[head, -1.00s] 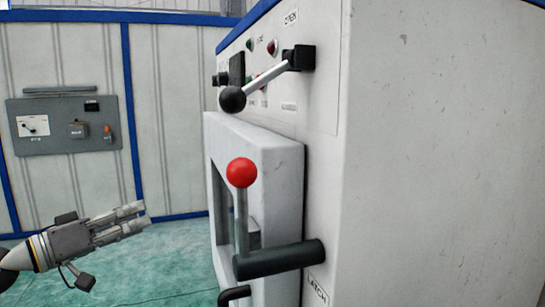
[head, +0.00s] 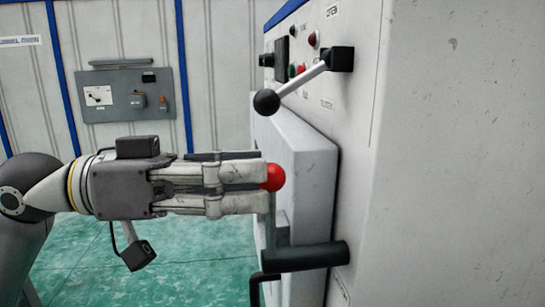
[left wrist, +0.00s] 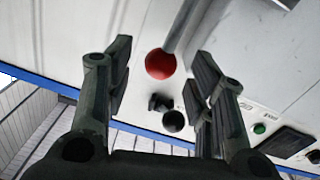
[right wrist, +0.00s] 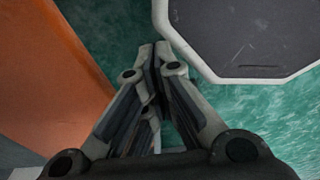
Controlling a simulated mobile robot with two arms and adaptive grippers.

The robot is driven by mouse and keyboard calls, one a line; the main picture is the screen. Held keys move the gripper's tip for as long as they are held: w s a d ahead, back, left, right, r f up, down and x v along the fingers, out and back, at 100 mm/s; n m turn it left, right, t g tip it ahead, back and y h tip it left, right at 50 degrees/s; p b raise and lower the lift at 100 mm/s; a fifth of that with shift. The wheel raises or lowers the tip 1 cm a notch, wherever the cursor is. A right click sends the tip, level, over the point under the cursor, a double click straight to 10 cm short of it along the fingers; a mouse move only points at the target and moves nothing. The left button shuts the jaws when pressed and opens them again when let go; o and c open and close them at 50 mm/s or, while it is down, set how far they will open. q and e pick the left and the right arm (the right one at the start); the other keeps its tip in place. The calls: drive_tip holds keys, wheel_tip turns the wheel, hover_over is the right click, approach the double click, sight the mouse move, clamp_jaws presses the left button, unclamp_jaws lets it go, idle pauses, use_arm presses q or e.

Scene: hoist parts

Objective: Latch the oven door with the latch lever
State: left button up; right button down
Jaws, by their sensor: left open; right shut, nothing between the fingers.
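The latch lever's red ball knob (head: 273,177) shows at the fingertips of my left gripper (head: 264,174), which hides much of its shaft. The lever rises from a dark cylindrical pivot (head: 305,257) beside the white oven door (head: 308,175). In the left wrist view the red knob (left wrist: 160,64) appears between the open, spread fingers, near the tips, with its grey shaft (left wrist: 182,25) running up. I cannot tell if the fingers touch it. My right gripper (right wrist: 155,52) is shut and empty, seen only in its wrist view.
A second lever with a black knob (head: 267,102) sticks out above the door, just above the left gripper. A grey panel (head: 127,93) hangs on the back wall. The right gripper is near an orange surface (right wrist: 45,85) and a grey plate (right wrist: 250,40), over green floor.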

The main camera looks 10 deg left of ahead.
sight(270, 177)
use_arm(q)
drive_tip(key=shift+p+x, duration=0.55)
drive_tip(key=shift+x, duration=1.15)
drive_tip(key=shift+c, duration=0.2)
clamp_jaws()
drive_tip(key=shift+a, duration=0.1)
